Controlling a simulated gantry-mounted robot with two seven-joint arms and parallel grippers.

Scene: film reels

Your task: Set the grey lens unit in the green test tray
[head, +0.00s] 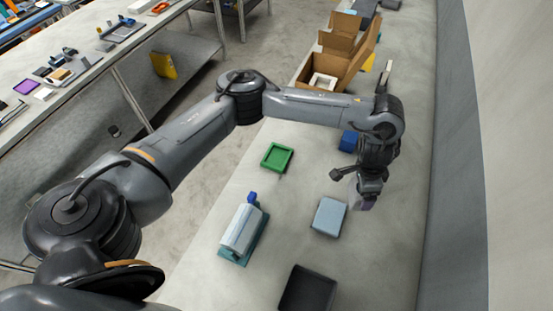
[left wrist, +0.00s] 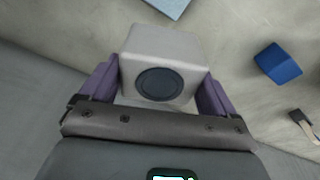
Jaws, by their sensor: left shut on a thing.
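The grey lens unit (left wrist: 163,62) is a pale grey block with a round dark lens, seen close up in the left wrist view. My left gripper (left wrist: 160,88) is shut on it, one purple finger on each side. In the head view my left gripper (head: 366,198) is over the right part of the bench, and the lens unit is mostly hidden there. The green test tray (head: 277,157) lies on the bench to the left of the gripper, and its inside looks empty. My right gripper is not in view.
A light blue-grey box (head: 329,216) lies between the gripper and a white device on a teal base (head: 238,256). A blue block (head: 348,141) is behind the gripper. A dark tray (head: 308,290) is at the front. An open cardboard box (head: 318,72) is farther back.

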